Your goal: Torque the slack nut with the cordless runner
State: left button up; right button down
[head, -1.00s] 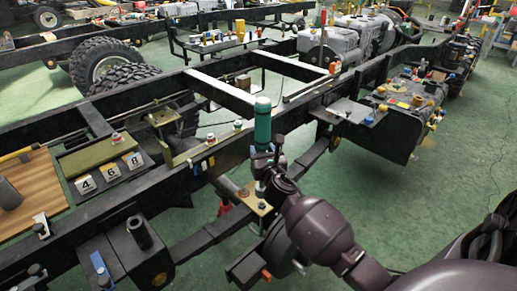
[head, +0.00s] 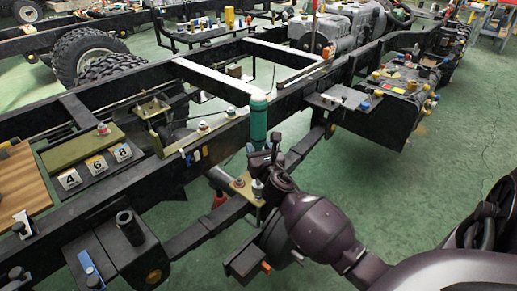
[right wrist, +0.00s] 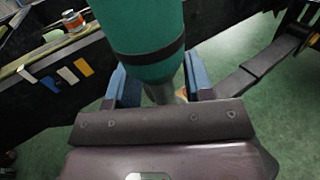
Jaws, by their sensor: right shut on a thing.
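The cordless runner (head: 259,118) is a green cylinder with a dark band and a grey lower part. My right gripper (head: 262,160) is shut on it and holds it upright beside the near chassis rail. In the right wrist view the runner (right wrist: 145,28) stands between the blue finger pads of the gripper (right wrist: 157,88). A brass-coloured bracket plate (head: 246,190) with nuts lies just below the gripper, partly hidden by it. More nuts (head: 203,127) sit along the rail top. I cannot tell which nut is slack. My left gripper is not in view.
The black chassis rail (head: 200,148) runs diagonally beside my right arm. A tray with blocks numbered 4, 6 and 8 (head: 96,166) is at left. A black box step (head: 385,115) with coloured caps is at right. Green floor (head: 440,190) is open at right.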

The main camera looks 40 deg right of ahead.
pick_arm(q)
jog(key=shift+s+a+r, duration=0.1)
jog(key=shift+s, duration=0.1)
pick_arm(e)
jog(key=shift+r, duration=0.25)
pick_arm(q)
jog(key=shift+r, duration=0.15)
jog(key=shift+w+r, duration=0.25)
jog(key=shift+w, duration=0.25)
pick_arm(e)
jog(key=shift+f, duration=0.1)
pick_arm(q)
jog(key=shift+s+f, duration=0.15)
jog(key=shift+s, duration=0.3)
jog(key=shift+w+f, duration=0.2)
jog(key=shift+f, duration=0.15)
pick_arm(e)
jog(key=shift+f, duration=0.65)
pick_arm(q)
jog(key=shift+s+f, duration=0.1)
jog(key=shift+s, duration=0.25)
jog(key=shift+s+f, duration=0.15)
pick_arm(e)
jog(key=shift+f, duration=0.2)
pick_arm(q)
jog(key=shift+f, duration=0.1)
pick_arm(e)
jog(key=shift+f, duration=0.25)
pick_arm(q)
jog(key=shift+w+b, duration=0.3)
